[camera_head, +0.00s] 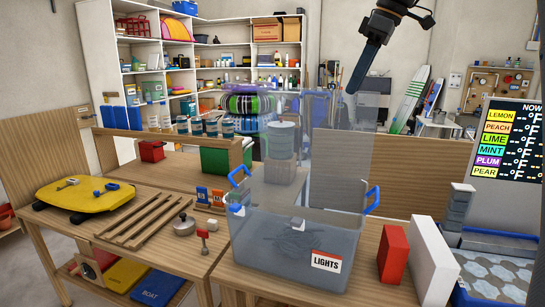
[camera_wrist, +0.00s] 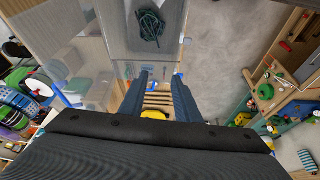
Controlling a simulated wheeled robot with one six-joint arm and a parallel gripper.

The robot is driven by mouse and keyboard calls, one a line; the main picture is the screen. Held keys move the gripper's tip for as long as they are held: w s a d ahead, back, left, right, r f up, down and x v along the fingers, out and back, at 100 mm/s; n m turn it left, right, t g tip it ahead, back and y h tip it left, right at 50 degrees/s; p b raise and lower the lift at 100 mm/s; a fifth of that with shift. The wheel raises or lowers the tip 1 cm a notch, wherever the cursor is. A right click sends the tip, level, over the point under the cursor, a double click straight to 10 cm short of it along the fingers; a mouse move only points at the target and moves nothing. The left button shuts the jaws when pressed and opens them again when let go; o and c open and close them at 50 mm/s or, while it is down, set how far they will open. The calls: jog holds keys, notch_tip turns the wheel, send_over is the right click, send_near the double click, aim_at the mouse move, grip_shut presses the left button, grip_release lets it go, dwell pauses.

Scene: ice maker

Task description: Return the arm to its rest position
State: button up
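My arm (camera_head: 376,42) hangs in from the top right of the head view, its dark lower part raised well above the bench behind the clear bin. In the wrist view, my gripper (camera_wrist: 162,73) shows two dark fingers standing apart with a clear gap between them. Nothing is held between them; the wooden slats (camera_wrist: 158,100) and a yellow patch show far beyond the gap.
A translucent bin (camera_head: 285,250) labelled LIGHTS stands on the bench, with a dark coil inside. A red block (camera_head: 393,255) and a white block (camera_head: 434,265) stand to its right. The air around my raised arm looks clear.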

notch_tip(320, 180, down, 15)
jog(key=s+m+h+b, duration=0.1)
jog(key=s+m+b, duration=0.1)
jog(key=m, duration=0.2)
jog(key=s+f+m+h+b, duration=0.1)
jog(key=s+f+m+b, duration=0.1)
jog(key=s+f, duration=0.5)
jog(key=s+a+f+m+h+b, duration=0.1)
jog(key=s+f+m, duration=0.3)
jog(key=s+f, duration=0.4)
jog(key=s+f+m+b, duration=0.2)
jog(key=s+f, duration=0.5)
jog(key=f, duration=1.1)
jog(key=shift+s+a+m+g+h+b, duration=0.15)
jog(key=shift+s+m+g+h+b, duration=0.1)
jog(key=shift+m+g+h+b, duration=0.2)
